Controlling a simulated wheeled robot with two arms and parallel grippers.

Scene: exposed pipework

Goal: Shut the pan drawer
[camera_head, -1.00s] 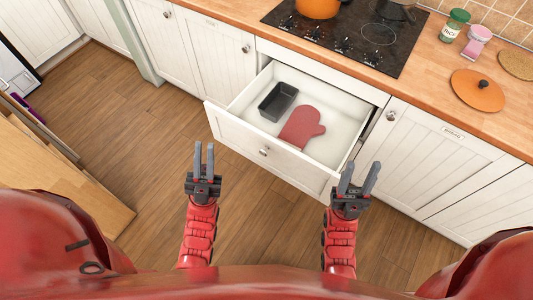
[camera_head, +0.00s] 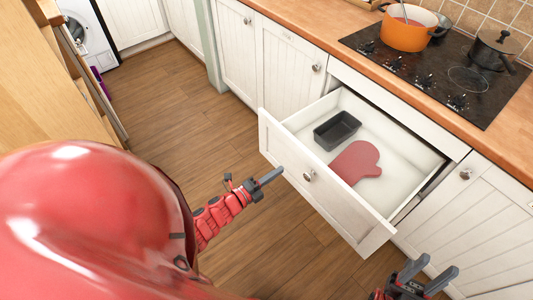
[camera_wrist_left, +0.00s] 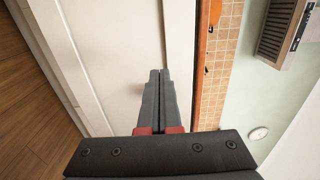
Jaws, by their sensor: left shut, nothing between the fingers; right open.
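The white pan drawer (camera_head: 325,190) stands pulled out below the hob, with a round metal knob (camera_head: 309,175) on its front. Inside lie a dark loaf tin (camera_head: 337,131) and a red oven mitt (camera_head: 356,162). My left gripper (camera_head: 270,176) is shut and empty, pointing at the drawer front a little left of the knob; whether it touches cannot be told. In the left wrist view its closed fingers (camera_wrist_left: 158,95) lie before a white panelled surface (camera_wrist_left: 115,60). My right gripper (camera_head: 428,275) is open and empty, low at the right, near the cabinet door right of the drawer.
Above the drawer is a black hob (camera_head: 440,70) with an orange pot (camera_head: 408,28) and a dark pan (camera_head: 495,50), set in a wooden worktop (camera_head: 300,28). White cabinets (camera_head: 285,60) flank the drawer. Wooden floor (camera_head: 165,115) is clear to the left.

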